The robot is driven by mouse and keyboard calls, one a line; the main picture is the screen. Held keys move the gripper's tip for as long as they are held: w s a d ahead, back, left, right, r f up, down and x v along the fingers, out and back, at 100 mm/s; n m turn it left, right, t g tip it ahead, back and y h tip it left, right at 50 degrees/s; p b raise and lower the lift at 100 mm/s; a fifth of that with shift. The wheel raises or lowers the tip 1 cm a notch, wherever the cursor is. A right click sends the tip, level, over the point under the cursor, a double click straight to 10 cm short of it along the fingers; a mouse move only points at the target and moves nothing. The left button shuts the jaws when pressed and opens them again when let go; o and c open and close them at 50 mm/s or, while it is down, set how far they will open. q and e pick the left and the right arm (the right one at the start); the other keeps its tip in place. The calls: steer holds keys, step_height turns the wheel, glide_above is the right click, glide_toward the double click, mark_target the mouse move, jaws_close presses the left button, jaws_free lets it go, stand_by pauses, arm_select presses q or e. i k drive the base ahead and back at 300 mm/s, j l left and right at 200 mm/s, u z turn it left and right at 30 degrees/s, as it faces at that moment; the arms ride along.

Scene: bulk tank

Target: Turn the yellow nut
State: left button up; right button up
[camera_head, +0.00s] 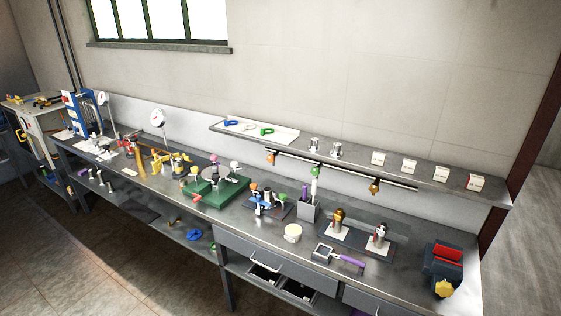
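A yellow lobed piece (442,289) sits low on the front of a dark vise-like block (444,262) with red parts, at the right end of the long metal workbench (400,285). Other yellow parts (158,163) stand among fittings on the left half of the bench. I cannot tell for certain which yellow piece is the nut; details are too small. Neither of my grippers shows in the head view.
A green block with fittings (217,192) stands mid-bench. A white cup (293,233) and a purple-handled tool (340,259) lie nearer the vise. A wall shelf (330,160) overhangs the back. Floor (110,265) in front is clear.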

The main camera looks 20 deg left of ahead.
mark_target(195, 169)
steer(key=u, duration=1.25)
